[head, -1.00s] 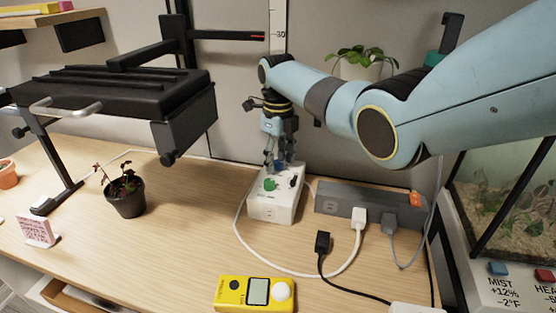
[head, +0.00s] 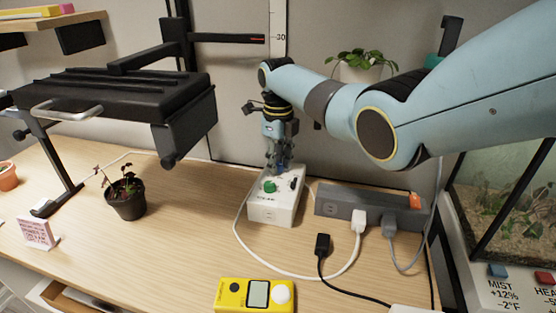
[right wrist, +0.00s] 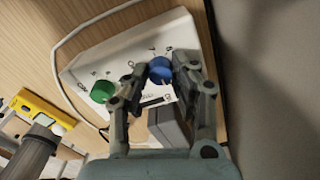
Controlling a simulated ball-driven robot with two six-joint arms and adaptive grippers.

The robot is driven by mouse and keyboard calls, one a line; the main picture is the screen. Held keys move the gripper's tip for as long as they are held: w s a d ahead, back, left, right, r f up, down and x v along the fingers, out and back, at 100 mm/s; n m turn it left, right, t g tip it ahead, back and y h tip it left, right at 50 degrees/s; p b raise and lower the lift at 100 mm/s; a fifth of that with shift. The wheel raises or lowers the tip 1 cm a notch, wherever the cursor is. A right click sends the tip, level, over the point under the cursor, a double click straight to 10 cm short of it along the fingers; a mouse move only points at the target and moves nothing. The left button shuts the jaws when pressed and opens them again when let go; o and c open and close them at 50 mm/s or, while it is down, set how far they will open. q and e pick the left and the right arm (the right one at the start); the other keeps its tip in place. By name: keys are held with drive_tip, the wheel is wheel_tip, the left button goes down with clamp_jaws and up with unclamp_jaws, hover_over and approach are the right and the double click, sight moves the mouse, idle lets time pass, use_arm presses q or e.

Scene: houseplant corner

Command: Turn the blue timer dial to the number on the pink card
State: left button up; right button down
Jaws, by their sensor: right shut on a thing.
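The white timer box (head: 276,212) stands on the wooden desk, with a green dial (head: 270,186) on its top. The blue dial (right wrist: 160,69) shows in the right wrist view between the fingertips of my right gripper (right wrist: 159,72). My right gripper (head: 281,167) points down over the box and is shut on the blue dial; in the head view its fingers mostly hide that dial. The green dial also shows in the right wrist view (right wrist: 102,91), to the left. The pink card (head: 36,231) stands at the desk's left; its print is too small to read. My left gripper is out of view.
A grey power strip (head: 368,206) with plugs lies right of the box, with white and black cables in front. A yellow meter (head: 255,294) lies at the front. A potted plant (head: 125,197) stands left, beneath a black lamp (head: 115,100).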

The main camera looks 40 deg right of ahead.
drive_tip(key=n+p, duration=0.2)
drive_tip(key=n, duration=0.1)
drive_tip(key=shift+r, duration=0.15)
drive_tip(key=n+p, duration=0.1)
drive_tip(key=n, duration=0.3)
drive_tip(key=n+p, duration=0.1)
drive_tip(key=n, duration=0.9)
drive_tip(key=shift+w+p, duration=0.1)
drive_tip(key=shift+p, duration=0.25)
drive_tip(key=n, duration=0.4)
drive_tip(key=shift+n, duration=0.3)
drive_tip(key=n, duration=0.9)
drive_tip(key=shift+n, duration=2.5)
